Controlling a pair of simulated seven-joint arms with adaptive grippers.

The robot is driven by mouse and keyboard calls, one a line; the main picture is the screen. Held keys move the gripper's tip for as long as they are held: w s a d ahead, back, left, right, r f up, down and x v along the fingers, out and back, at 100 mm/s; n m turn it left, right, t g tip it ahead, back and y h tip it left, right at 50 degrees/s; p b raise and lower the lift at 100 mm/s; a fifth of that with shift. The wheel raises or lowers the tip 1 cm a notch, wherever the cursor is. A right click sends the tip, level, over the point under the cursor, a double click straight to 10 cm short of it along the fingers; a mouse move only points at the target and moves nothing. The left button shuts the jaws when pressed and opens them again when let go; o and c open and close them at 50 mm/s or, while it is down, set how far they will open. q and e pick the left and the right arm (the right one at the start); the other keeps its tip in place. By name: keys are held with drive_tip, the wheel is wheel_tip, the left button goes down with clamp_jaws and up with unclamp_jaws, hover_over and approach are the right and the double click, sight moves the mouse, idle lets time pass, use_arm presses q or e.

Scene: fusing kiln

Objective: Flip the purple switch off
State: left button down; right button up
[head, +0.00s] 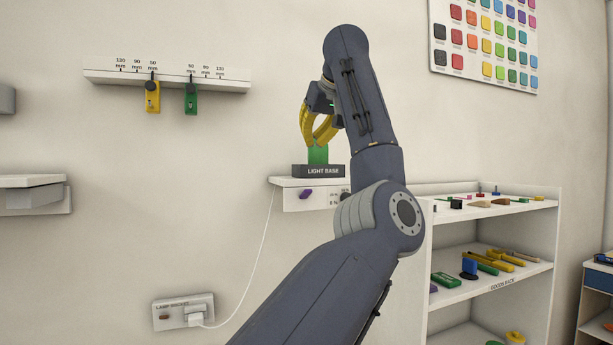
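A small purple switch (305,194) sits on the front of a white wall shelf (290,202), below a dark block marked LIGHT BASE (320,171). I cannot tell which way the switch is set. A green piece (318,154) stands upright on the light base. My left gripper (313,143) points down above the base, its yellow fingers closing together at the green piece's top edge. It appears shut on that piece. The gripper is above the switch and apart from it. My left arm hides the shelf's right part. My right gripper is not in view.
A white cord runs from the shelf to the lamp socket (184,311) at lower left. A rail (166,79) carries yellow and green tags. A goods rack (493,262) with several small items stands right of my arm.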

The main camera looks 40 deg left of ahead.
use_arm(q)
hover_over(307, 190)
drive_tip(key=w+a, duration=0.2)
drive_tip(key=a, duration=0.1)
wheel_tip(307, 190, down, 7)
drive_tip(key=shift+d+r, duration=0.1)
drive_tip(key=shift+r, duration=0.05)
drive_tip(key=shift+s+d+f, duration=0.1)
drive_tip(key=shift+d+f, duration=0.1)
drive_tip(key=shift+f, duration=0.35)
drive_tip(key=shift+s+d+f, duration=0.1)
drive_tip(key=shift+d+f, duration=0.1)
drive_tip(key=shift+f, duration=0.35)
drive_tip(key=shift+s+d+f, duration=0.1)
drive_tip(key=shift+d+f, duration=0.05)
drive_tip(key=shift+f, duration=0.35)
drive_tip(key=shift+s+d+f, duration=0.15)
drive_tip(key=shift+f, duration=0.1)
drive_tip(key=shift+s+d+f, duration=0.15)
drive_tip(key=shift+d+f, duration=0.1)
drive_tip(key=shift+d, duration=0.1)
